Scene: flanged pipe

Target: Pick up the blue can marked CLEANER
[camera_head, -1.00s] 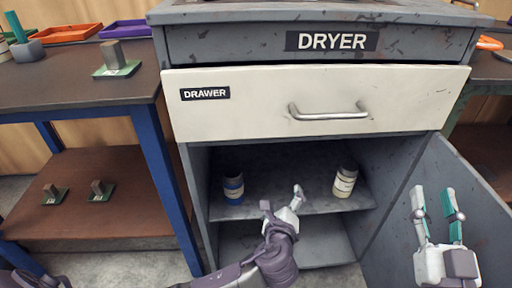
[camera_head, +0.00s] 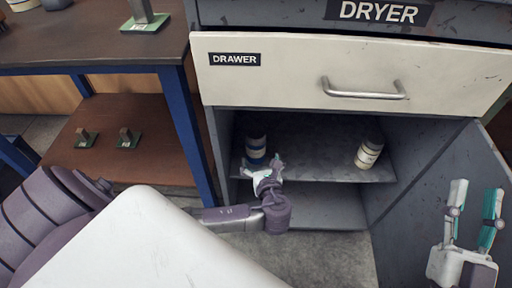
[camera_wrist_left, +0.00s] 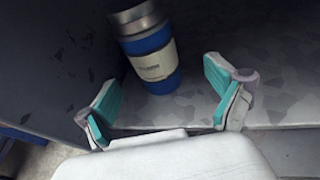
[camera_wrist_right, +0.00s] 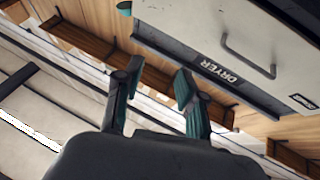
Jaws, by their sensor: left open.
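The blue can (camera_head: 256,148) with a pale label stands on the cabinet's inner shelf at the left. In the left wrist view the blue can (camera_wrist_left: 149,50) stands just ahead of the fingers, its label too small to read. My left gripper (camera_head: 262,168) is at the shelf's front edge, right in front of the can. In the left wrist view my left gripper (camera_wrist_left: 168,98) is open, its fingers spread to either side below the can, with nothing between them. My right gripper (camera_head: 474,215) is open and empty, raised before the cabinet door; it also shows in the right wrist view (camera_wrist_right: 155,90).
A second can with a cream label (camera_head: 368,154) stands at the shelf's right. The closed drawer (camera_head: 290,75) is above the opening. The open door (camera_head: 440,190) is on the right. A side table (camera_head: 90,58) with blue legs stands left.

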